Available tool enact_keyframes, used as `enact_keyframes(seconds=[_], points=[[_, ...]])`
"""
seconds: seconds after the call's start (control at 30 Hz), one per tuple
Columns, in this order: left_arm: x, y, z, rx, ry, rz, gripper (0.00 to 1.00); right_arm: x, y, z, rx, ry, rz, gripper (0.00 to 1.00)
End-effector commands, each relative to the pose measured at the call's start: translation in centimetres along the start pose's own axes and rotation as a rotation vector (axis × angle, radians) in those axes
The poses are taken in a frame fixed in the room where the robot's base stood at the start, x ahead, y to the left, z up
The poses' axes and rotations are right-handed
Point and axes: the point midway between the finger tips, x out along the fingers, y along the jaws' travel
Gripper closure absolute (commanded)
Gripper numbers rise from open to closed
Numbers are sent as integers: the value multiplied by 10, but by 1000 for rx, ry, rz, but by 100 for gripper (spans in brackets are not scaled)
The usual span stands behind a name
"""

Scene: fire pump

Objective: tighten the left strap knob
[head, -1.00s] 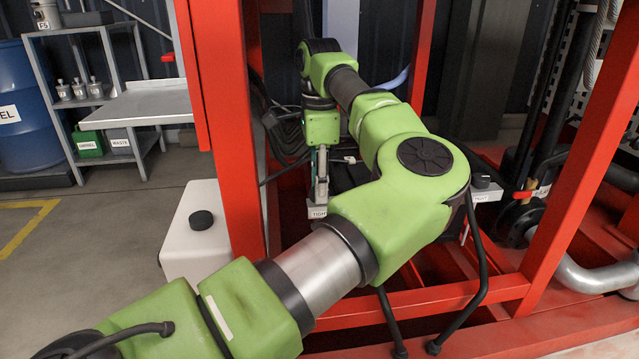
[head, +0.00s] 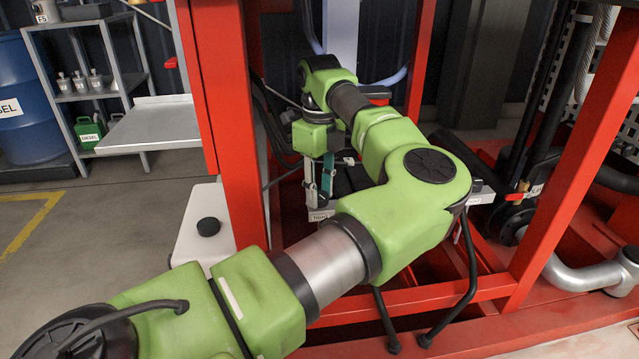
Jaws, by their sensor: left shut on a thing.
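My left gripper (head: 318,198) points down inside the red frame, its two fingers just above a small white label plate (head: 320,215). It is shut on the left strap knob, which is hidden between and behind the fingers. The lettering on the label is too small to read surely. The battery-like black box (head: 350,180) behind the fingers is mostly covered by my arm. A second dark knob (head: 475,186) on a grey bracket shows to the right of my elbow. My right gripper is out of view.
Red frame posts (head: 232,120) stand left and right of my arm, with a low red beam (head: 440,296) in front. A white container (head: 195,240) with a black cap stands left of the frame. Dark cables hang beside the left post.

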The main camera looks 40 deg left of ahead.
Motion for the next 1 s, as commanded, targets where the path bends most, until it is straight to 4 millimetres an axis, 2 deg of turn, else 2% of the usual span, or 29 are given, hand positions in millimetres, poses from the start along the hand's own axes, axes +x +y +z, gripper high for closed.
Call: enact_keyframes(seconds=[0.2, 0.5, 1.0], points=[[-2, 0, 0, 193, 0, 1, 93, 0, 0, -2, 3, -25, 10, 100], [-1, 0, 0, 391, 0, -1, 93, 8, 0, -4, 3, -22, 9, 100], [0, 0, 0, 499, 0, -1, 93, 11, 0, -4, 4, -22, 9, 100]])
